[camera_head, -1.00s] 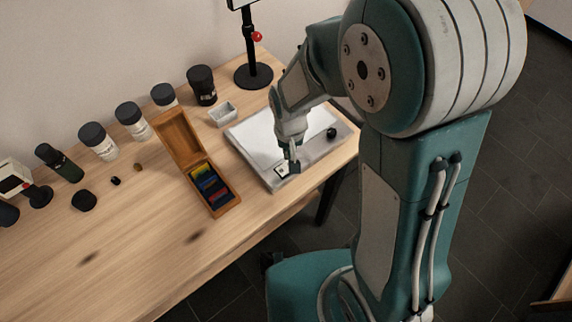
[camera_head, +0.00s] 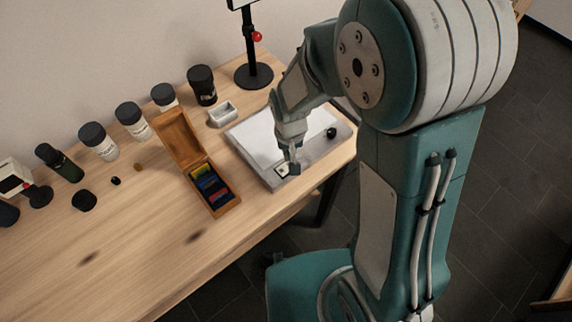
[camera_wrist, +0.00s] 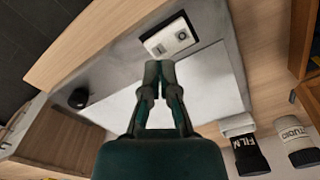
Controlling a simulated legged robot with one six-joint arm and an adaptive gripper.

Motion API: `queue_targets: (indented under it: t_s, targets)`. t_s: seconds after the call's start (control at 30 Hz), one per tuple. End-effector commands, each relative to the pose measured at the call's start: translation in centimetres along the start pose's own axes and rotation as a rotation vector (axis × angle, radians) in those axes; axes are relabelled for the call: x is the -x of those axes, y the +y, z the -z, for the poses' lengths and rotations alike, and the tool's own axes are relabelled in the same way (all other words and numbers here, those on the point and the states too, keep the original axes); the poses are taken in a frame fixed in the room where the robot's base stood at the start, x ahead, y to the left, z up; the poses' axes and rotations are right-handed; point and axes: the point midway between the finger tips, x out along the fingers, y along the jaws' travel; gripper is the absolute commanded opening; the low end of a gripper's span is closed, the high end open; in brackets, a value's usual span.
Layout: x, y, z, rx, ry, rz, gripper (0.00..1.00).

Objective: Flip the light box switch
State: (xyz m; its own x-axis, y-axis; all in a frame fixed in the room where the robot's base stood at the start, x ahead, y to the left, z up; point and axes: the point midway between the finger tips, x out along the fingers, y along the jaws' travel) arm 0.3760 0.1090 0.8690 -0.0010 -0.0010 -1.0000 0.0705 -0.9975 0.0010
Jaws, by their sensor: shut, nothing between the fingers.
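The light box (camera_head: 312,162) is a flat grey box with a white top panel, lying on the wooden table at its right end. Its switch (camera_wrist: 169,37) is a small white plate with dark marks near one edge of the box; in the head view the switch (camera_head: 282,170) is partly hidden by my gripper. My gripper (camera_head: 294,167) is over the box right beside the switch. In the wrist view the closed fingertips of my gripper (camera_wrist: 160,68) are just short of the switch plate, with nothing between them. I cannot tell whether they touch the box.
A black knob (camera_head: 331,133) sits on the box's right side. An open wooden case (camera_head: 225,206) with coloured pieces stands to its left. A small grey tray (camera_head: 222,114), a black stand (camera_head: 254,74) and several jars line the back. The table's front left is clear.

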Motion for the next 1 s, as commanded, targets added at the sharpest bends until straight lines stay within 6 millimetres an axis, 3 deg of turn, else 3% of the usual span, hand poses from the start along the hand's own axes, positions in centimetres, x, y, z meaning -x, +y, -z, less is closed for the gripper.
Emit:
queue_targets:
  t_s: [1.0]
  targets:
    - [-0.67, 0.0, 0.0, 0.0, -0.001, 0.0, 0.0]
